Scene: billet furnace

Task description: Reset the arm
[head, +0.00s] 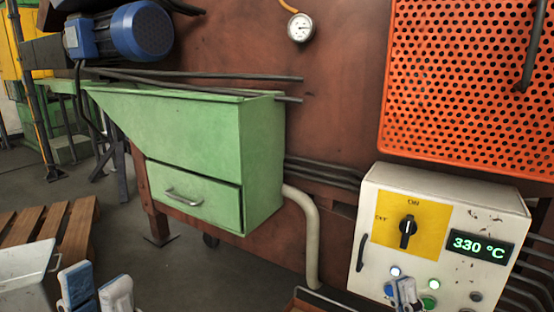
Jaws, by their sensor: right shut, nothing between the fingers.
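My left gripper (97,287) shows at the bottom left edge, its two blue and grey fingers apart with nothing between them. It is beside a grey metal bin. My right gripper (405,291) is at the bottom right, shut and empty, in front of the lower part of the white control box (340,230). It partly covers the area between the blue and green buttons. I cannot tell whether it touches the box.
The box has a black knob (408,231) upright toward ON and a display (479,247) reading 330 °C. A green drawer cabinet (190,140), blue motor (125,32), orange perforated guard (460,80), gauge (300,27), wooden pallet (78,232) and grey bin (28,268) surround open floor.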

